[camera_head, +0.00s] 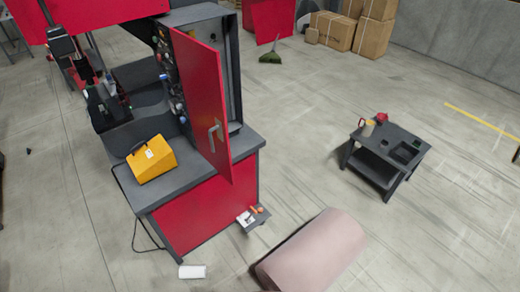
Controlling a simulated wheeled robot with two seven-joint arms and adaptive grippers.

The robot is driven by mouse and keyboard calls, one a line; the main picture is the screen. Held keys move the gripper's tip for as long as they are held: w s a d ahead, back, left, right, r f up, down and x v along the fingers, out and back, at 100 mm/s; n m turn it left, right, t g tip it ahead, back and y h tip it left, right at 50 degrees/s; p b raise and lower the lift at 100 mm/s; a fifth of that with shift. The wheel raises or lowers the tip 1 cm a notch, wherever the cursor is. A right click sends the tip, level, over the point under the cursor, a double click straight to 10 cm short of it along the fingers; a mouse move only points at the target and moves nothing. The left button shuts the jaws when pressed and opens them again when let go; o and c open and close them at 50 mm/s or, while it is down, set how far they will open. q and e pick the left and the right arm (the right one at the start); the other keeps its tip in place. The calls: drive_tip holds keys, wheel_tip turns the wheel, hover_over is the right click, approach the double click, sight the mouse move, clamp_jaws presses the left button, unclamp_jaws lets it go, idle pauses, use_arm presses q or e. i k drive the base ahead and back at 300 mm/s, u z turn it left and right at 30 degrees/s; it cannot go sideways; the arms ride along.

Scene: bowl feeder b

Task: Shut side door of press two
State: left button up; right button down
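The red side door (203,95) of a grey and red press stands open in the head view. It swings out toward me from the upright grey cabinet (234,70), and part of the cabinet's inside shows to its right. A light metal handle (215,131) sits low on the door near its free edge. The door hangs over the grey table top (195,172) and its lower corner reaches past the front edge. No label shows which press this is. Neither of my grippers is in view.
A yellow case (152,160) sits on the table top. A small dark table (388,150) stands at right. A pinkish cylinder (312,252) lies at the bottom edge. A small low step (257,221) and a white object (192,271) are near the press.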

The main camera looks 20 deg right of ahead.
sight(199, 64)
drive_tip(key=z, duration=1.2)
drive_tip(key=k, duration=0.35)
drive_tip(key=u, duration=1.75)
drive_tip(key=i, duration=0.5)
